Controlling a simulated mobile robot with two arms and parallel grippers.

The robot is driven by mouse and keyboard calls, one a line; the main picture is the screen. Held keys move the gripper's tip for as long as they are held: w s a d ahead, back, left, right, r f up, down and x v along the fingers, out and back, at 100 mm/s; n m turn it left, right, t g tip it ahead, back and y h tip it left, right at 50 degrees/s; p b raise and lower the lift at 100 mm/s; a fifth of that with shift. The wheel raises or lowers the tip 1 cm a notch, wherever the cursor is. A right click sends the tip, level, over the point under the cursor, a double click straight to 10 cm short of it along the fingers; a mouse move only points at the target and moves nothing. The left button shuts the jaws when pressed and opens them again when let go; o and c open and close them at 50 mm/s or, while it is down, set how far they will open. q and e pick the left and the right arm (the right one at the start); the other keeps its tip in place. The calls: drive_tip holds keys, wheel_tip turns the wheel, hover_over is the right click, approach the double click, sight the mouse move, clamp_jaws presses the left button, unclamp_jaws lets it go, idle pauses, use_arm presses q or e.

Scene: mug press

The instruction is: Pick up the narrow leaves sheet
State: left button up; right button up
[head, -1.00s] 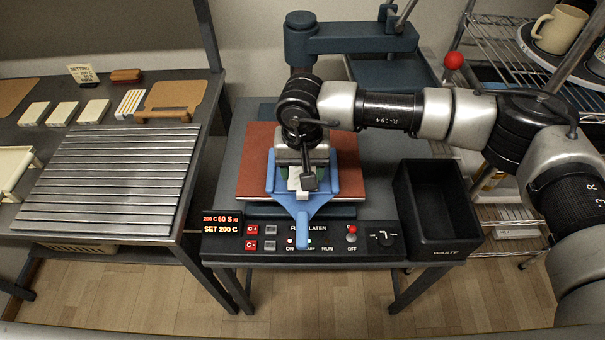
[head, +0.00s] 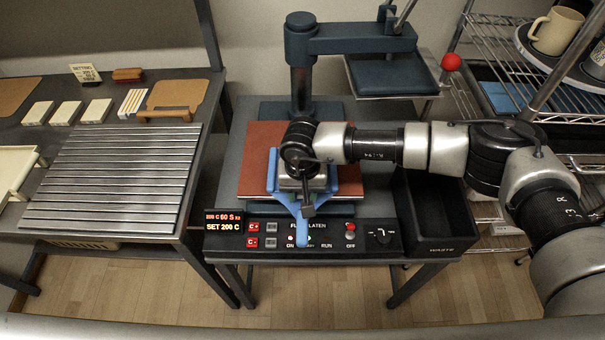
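My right gripper (head: 307,206) comes in from the right and points down over the heat press's lower plate. Its wrist covers what lies beneath, and I cannot tell whether the fingers are open or shut. A blue Y-shaped holder (head: 303,232) lies under it on the reddish-brown pad (head: 257,158), with blue arms showing on both sides of the wrist. No narrow leaves sheet can be made out now; the area under my gripper is hidden. My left gripper is not in view.
The press's upper plate (head: 392,75) is swung aside to the back right. A black waste bin (head: 433,215) stands right of the press. A slatted rack (head: 112,175) and small white boxes (head: 67,112) are on the left table. A cream mug (head: 557,30) stands on the right shelf.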

drive_tip(key=c, duration=0.5)
drive_tip(key=shift+r, duration=0.15)
